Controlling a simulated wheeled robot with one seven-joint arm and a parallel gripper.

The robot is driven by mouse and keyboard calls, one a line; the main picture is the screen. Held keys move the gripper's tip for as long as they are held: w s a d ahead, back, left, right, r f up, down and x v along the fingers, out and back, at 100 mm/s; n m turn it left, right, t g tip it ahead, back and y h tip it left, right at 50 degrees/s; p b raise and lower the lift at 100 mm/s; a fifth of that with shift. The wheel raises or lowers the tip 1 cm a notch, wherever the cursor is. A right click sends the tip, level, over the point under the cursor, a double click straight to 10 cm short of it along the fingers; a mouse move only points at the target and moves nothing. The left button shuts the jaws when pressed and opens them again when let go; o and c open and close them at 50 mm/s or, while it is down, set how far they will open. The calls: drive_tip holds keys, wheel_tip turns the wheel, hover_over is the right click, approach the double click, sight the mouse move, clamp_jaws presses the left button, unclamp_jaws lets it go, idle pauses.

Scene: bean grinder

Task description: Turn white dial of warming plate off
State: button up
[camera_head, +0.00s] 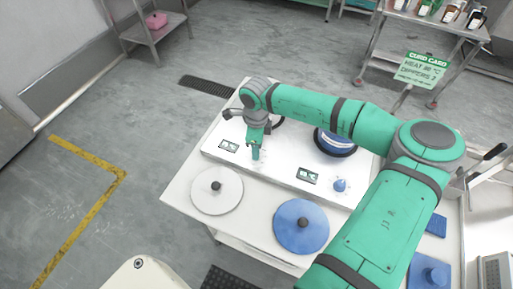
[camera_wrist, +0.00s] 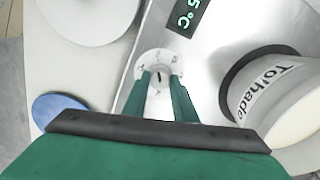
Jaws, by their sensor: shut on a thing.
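The warming plate (camera_head: 282,172) is a long white unit on a table, with two small displays and two dials on its front. The white dial (camera_wrist: 157,62) shows in the wrist view as a round, marked disc with a raised grip. My gripper (camera_head: 256,154) points down at it, left of the blue dial (camera_head: 340,185). In the wrist view my green fingers (camera_wrist: 165,88) are on either side of the dial's grip and shut on it. They hide part of the dial. A lit display (camera_wrist: 188,15) beside it reads "5°C" at its visible end.
A white lid (camera_head: 217,196) and a blue lid (camera_head: 300,232) lie in front of the plate. A blue-banded pot (camera_head: 335,143) stands on its right side. A lettered white pot (camera_wrist: 275,95) is close to my fingers at right in the wrist view.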

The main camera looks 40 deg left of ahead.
drive_tip(key=o, duration=1)
drive_tip(key=shift+o, duration=0.2)
wheel_tip(320, 180, up, 11)
drive_tip(key=shift+f, duration=0.1)
